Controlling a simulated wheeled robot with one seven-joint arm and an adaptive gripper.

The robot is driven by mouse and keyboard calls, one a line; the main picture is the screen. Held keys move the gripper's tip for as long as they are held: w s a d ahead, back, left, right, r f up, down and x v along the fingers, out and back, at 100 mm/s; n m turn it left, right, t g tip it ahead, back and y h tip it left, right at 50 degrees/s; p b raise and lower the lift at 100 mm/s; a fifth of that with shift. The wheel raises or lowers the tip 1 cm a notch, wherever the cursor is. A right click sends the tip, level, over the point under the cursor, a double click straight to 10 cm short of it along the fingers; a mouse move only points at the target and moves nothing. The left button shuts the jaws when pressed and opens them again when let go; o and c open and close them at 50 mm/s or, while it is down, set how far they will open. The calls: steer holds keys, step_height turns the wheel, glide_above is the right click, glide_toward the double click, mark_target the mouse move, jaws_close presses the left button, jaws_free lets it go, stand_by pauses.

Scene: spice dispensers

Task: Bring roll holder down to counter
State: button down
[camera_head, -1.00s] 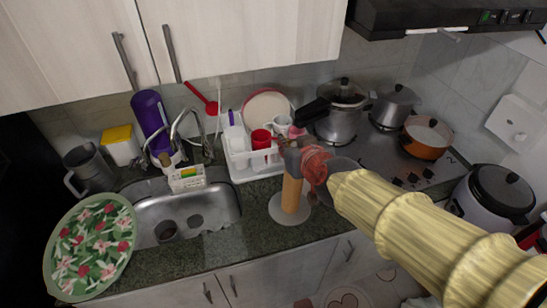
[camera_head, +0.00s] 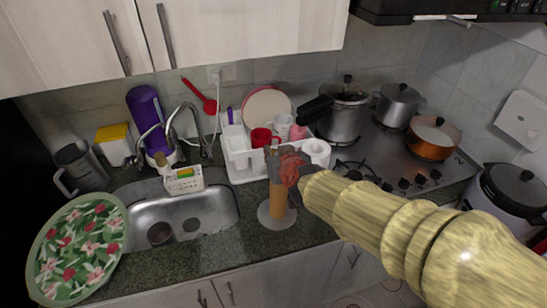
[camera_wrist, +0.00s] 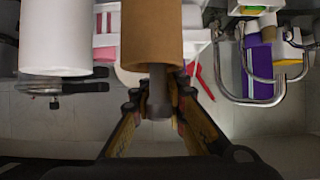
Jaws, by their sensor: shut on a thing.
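The roll holder, a brown tube (camera_head: 278,203) on a round grey-white base (camera_head: 276,220), is upright at the counter's front edge, right of the sink. Whether its base touches the counter is unclear. My gripper (camera_head: 281,167) is at the top of the holder, shut on its post. In the wrist view the brown tube (camera_wrist: 152,35) extends up from the dark post (camera_wrist: 159,95) between my fingers (camera_wrist: 160,100); the base is not visible there. The dark granite counter (camera_head: 232,252) runs below and around it.
A white roll (camera_head: 317,152) stands behind my gripper and shows large in the wrist view (camera_wrist: 57,38). A white dish rack (camera_head: 240,162) is behind the holder, the sink (camera_head: 205,207) to its left, and the stove (camera_head: 395,165) to its right.

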steer(key=shift+r, duration=0.15)
steer(key=c, duration=1.8)
jaws_free()
steer(key=shift+f, duration=0.2)
steer(key=shift+c, duration=0.2)
steer(key=shift+o, duration=0.4)
steer(key=s+d+r+g+p, duration=0.1)
steer(key=s+d+r+p, duration=0.25)
steer(key=s, duration=0.45)
steer(key=s+d+r+g+p, duration=0.1)
steer(key=s+d+r+p, duration=0.3)
steer(key=s, duration=0.3)
steer(key=s+d+m+g+h, duration=0.3)
steer(key=s+d+g, duration=0.1)
steer(key=s+d, duration=0.7)
steer(key=shift+s, duration=1.05)
